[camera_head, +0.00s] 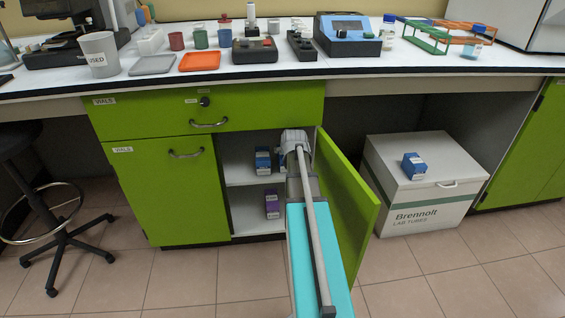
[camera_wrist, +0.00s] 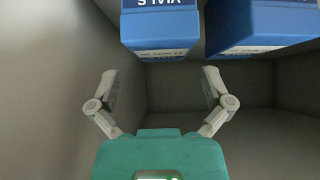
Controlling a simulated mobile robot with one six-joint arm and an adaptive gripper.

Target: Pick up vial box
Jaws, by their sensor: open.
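In the wrist view, a blue vial box (camera_wrist: 161,22) with a white label strip stands ahead of my gripper (camera_wrist: 160,78). My gripper is open, its two fingers spread and nothing between them. The box lies beyond the fingertips, roughly lined up with the gap. A second blue box (camera_wrist: 258,25) stands just to its right. In the head view, a blue box (camera_head: 263,160) shows on the upper shelf of the open cabinet, left of my arm's end. My fingers are hidden there.
A purple box (camera_head: 271,204) stands on the lower shelf. The open green cabinet door (camera_head: 350,190) is close to the right of my arm. Another blue box (camera_head: 414,166) lies on a large white carton (camera_head: 425,200) at right. The cabinet's walls and shelf confine the space around my gripper.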

